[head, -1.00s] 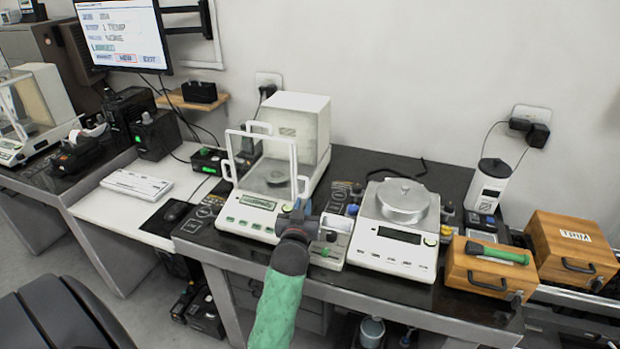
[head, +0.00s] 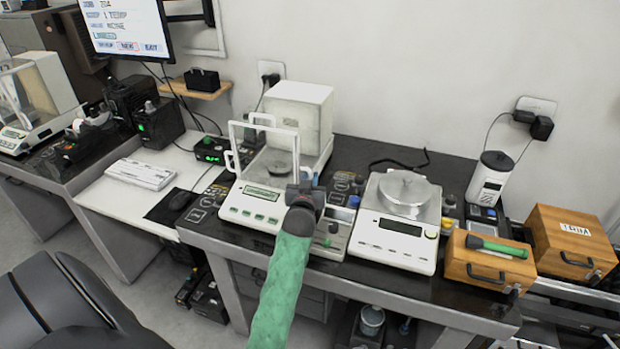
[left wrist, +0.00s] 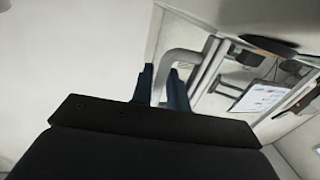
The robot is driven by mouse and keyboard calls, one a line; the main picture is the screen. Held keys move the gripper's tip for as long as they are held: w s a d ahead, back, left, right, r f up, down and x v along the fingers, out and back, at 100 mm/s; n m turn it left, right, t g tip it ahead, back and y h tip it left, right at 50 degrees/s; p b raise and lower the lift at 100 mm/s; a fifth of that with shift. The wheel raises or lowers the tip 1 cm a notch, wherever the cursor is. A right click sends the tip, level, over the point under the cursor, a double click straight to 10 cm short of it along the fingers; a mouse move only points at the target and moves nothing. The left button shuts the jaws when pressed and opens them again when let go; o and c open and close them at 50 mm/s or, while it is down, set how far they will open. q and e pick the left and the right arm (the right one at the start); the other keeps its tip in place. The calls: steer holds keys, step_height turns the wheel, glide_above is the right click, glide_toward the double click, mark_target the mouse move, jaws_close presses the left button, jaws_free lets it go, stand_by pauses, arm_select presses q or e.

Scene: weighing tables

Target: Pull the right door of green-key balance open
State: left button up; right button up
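The green-key balance (head: 249,207) stands on the dark middle table, a white unit with green keys, a clear framed draft shield and a tall white rear housing. My left gripper (head: 307,186) is at the right side of its shield. In the left wrist view, my dark blue fingertips (left wrist: 162,88) lie close on both sides of a pale curved handle (left wrist: 184,60), with little gap, so they look shut on it. It appears to be the right door's handle. My arm hides part of the right side in the head view, and how far the door is open cannot be told. My right gripper is not in view.
A second balance (head: 388,250) with a round metal pan stands close to the right. Small pots and a holder (head: 334,240) fill the gap between. Wooden boxes (head: 487,268) are farther right. A keyboard (head: 140,174) lies on the white surface at left.

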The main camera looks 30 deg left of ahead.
arm_select(q)
jaws_close()
steer(key=x, duration=0.2)
steer(key=d+x, duration=0.1)
steer(key=x, duration=0.1)
steer(key=shift+w+a, duration=0.1)
steer(key=shift+w, duration=0.2)
jaws_free()
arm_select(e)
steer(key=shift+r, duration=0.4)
